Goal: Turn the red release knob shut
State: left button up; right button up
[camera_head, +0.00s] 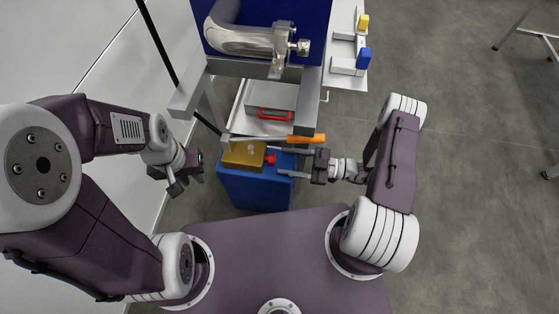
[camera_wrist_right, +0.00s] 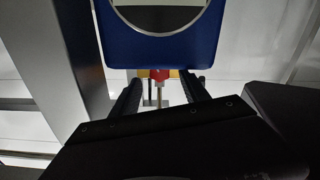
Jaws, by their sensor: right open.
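The red release knob (camera_head: 270,159) sits on the right side of a yellow block (camera_head: 243,155) on top of a blue box (camera_head: 255,193). In the right wrist view a small red part, apparently the knob (camera_wrist_right: 160,75), shows between the two dark fingers. My right gripper (camera_head: 281,161) is open just right of the knob, pointing left, with its fingers one on each side of the knob's line. I cannot tell whether they touch it. My left gripper (camera_head: 178,184) hangs left of the blue box, apart from it; its jaw state is unclear.
An orange handle (camera_head: 307,138) lies just above my right gripper. A tray with a red handle (camera_head: 275,115) is behind. A metal pipe (camera_head: 240,41) and blue panel stand at the back. Blue (camera_head: 364,58) and yellow (camera_head: 363,22) blocks are at back right. Open floor lies right.

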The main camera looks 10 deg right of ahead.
aim_at(272, 160)
jog(key=shift+x, duration=1.25)
grip_shut()
jog(key=shift+r+n, duration=0.1)
jog(key=shift+n, duration=0.7)
grip_release()
jog(key=shift+d, duration=0.1)
